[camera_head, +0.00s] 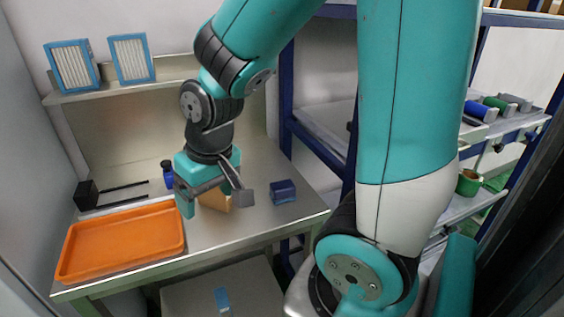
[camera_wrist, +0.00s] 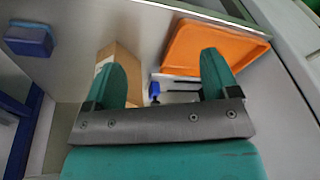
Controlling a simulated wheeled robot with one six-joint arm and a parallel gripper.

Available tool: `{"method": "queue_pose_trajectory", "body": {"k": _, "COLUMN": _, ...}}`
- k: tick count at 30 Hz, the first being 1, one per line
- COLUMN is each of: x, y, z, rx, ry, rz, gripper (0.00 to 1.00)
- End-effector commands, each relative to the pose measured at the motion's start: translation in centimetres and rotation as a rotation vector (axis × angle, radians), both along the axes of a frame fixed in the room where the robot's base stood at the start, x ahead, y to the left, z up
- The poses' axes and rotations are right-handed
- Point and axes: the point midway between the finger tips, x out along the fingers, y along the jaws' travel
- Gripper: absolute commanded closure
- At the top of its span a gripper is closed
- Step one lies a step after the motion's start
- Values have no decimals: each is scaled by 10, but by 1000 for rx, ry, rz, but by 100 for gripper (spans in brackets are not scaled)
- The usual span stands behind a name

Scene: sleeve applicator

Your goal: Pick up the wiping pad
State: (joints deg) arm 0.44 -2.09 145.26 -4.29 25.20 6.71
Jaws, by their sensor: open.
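No thing here is plainly marked as the wiping pad. A dark blue block (camera_head: 283,191) lies on the steel table right of my gripper; it also shows at the upper left of the wrist view (camera_wrist: 28,40). A smaller light-blue piece (camera_head: 222,299) lies on the lower shelf below the table. I cannot tell which of these is the pad. My gripper (camera_head: 203,190) is open above the table, with its two teal fingers apart and nothing held between them in the wrist view (camera_wrist: 163,75). A tan box (camera_head: 216,200) stands behind it, partly hidden.
An orange tray (camera_head: 125,238) lies at the table's left front. Behind it are a black block (camera_head: 86,195) with dark rods and a small blue bottle (camera_head: 168,174). Two blue-framed filters (camera_head: 131,59) stand on the ledge. A blue-framed rack (camera_head: 325,150) borders the table's right.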

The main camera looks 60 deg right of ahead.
Motion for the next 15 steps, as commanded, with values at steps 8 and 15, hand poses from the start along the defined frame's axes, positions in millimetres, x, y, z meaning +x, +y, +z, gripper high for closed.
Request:
{"method": "queue_pose_trajectory", "body": {"k": 8, "x": 18, "y": -100, "z": 33, "rx": 38, "ry": 78, "rz": -817, "gripper": 19}}
{"method": "queue_pose_trajectory", "body": {"k": 15, "x": 9, "y": -174, "z": 39, "rx": 124, "ry": 150, "rz": -1572, "gripper": 19}}
